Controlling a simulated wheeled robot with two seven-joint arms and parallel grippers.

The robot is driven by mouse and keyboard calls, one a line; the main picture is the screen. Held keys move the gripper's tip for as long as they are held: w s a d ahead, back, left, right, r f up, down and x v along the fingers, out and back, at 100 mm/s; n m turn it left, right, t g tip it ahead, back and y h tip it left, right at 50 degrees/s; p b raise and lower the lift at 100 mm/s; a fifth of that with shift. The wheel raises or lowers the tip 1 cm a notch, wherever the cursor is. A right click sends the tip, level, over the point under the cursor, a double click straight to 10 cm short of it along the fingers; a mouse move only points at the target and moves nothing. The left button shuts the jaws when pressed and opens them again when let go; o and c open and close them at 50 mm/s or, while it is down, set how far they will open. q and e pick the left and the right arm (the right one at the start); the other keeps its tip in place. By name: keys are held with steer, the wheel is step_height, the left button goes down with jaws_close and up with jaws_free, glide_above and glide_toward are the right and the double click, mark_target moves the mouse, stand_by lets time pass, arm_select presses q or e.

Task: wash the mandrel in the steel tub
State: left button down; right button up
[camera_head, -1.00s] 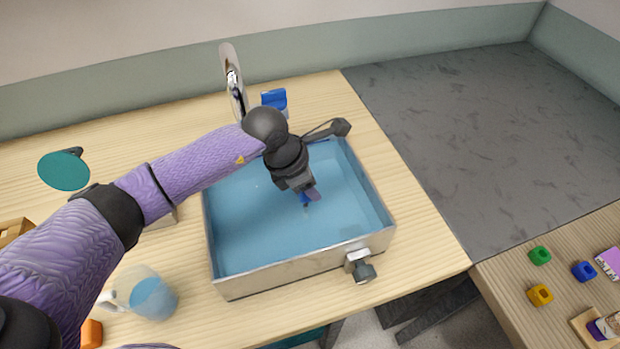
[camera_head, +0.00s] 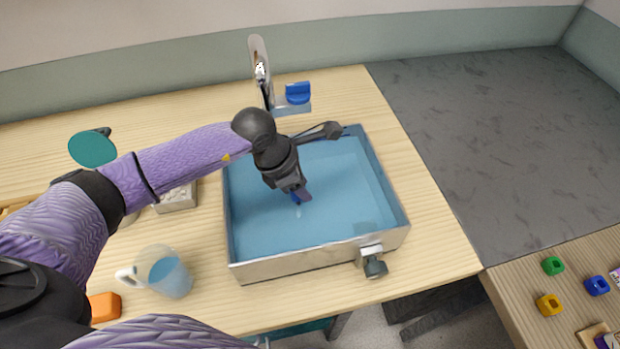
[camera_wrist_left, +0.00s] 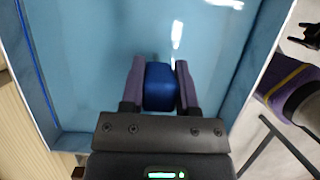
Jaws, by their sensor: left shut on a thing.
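The steel tub (camera_head: 300,261) stands on the wooden table and holds blue water. My left gripper (camera_head: 302,197) is over the middle of the tub, pointing down at the water. In the left wrist view the left gripper (camera_wrist_left: 160,90) is shut on a blue block-like piece (camera_wrist_left: 160,86), which fits the mandrel's handle. A small blue part of the mandrel (camera_head: 296,198) shows between the fingers in the head view. Its lower end is hidden, so I cannot tell how deep it reaches. My right gripper is not in view.
A tap (camera_head: 262,75) and a blue-topped piece (camera_head: 298,95) stand behind the tub. A drain valve (camera_head: 373,262) juts from its front. A jug (camera_head: 168,275) with blue liquid and an orange block (camera_head: 104,307) are at left. A side table at right bears beads (camera_head: 549,305).

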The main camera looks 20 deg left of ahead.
arm_select(q)
steer(key=shift+w+d+b, duration=1)
steer(key=shift+w+d, duration=0.4)
steer(key=shift+d, duration=0.7)
steer(key=shift+s+a+p, duration=0.4)
steer(key=shift+s+a, duration=0.3)
steer(key=shift+a, duration=0.35)
steer(key=shift+s+a+p, duration=0.4)
steer(key=shift+s+a, duration=0.3)
steer(key=shift+a, duration=0.3)
steer(key=shift+w+d+b, duration=1)
steer(key=shift+w+d, duration=0.4)
steer(key=shift+d, duration=0.65)
step_height(320, 180, up, 11)
steer(key=p, duration=0.8)
step_height(320, 180, up, 5)
steer(key=p, duration=0.4)
